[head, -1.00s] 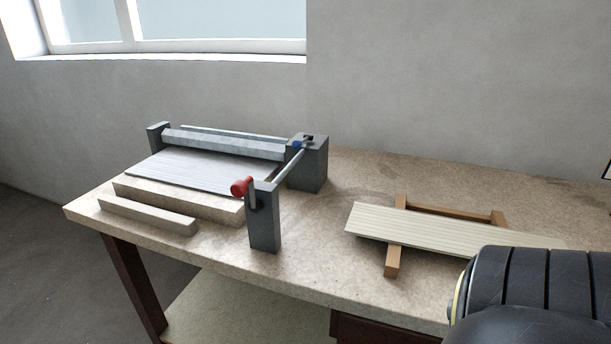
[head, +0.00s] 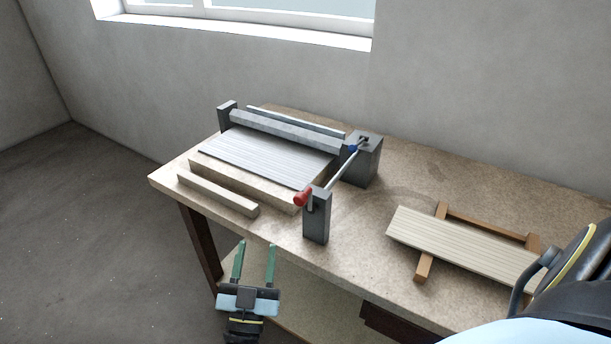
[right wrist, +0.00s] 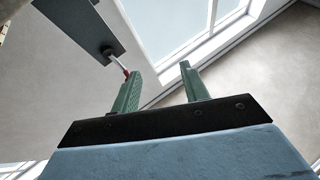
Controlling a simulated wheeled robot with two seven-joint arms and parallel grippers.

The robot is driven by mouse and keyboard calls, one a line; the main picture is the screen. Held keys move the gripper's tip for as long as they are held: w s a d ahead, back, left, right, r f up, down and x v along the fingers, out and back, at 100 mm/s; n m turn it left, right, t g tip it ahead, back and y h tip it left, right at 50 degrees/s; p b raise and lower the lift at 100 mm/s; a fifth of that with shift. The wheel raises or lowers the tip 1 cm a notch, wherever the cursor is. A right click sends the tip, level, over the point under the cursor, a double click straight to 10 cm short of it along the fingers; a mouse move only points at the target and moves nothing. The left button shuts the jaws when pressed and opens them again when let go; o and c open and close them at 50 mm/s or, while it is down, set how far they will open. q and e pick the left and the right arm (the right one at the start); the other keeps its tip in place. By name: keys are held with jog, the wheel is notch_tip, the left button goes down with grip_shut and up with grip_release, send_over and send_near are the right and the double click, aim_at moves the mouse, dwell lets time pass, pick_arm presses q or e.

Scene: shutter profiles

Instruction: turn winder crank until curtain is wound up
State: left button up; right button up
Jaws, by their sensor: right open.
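The winder stands on the workbench, with a grey roller (head: 285,128) between dark grey end blocks. A pale slatted curtain (head: 265,155) lies flat in front of the roller on a thick board. The crank's red knob (head: 302,197) is by the front grey post (head: 317,220), and a shaft (head: 345,168) runs back from there. My right gripper (head: 256,246) is open and empty in front of the bench edge, left of and nearer than the knob. In the right wrist view, the red knob (right wrist: 126,74) shows beside the left fingertip. My left gripper is not in view.
A loose wooden strip (head: 215,194) lies at the bench's front left. A slatted panel (head: 460,248) rests on a brown wooden frame (head: 425,265) at the right. The bench top (head: 360,225) is clear between post and panel. A lower shelf (head: 325,305) sits beneath.

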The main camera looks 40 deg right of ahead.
aim_at(304, 193)
jog(key=s+d+r+m+g+h+p, duration=0.1)
jog(key=s+r+m+g+h+p, duration=0.1)
jog(key=s+r+m+g+h, duration=0.5)
jog(key=w+d+r+p, duration=0.1)
jog(key=w+d, duration=0.1)
jog(key=d, duration=0.2)
jog(key=w+d+r+g+y, duration=0.1)
jog(key=w+d, duration=0.2)
jog(key=w+d+r+y+p, duration=0.1)
jog(key=w+d, duration=0.1)
jog(key=d, duration=0.2)
jog(key=shift+w+d+n+g+p, duration=0.3)
jog(key=shift+w+d+g+p, duration=0.05)
jog(key=shift+w+g, duration=0.05)
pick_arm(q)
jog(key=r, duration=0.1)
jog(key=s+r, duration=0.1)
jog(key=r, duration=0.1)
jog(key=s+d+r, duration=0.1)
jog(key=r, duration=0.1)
pick_arm(e)
grip_shut()
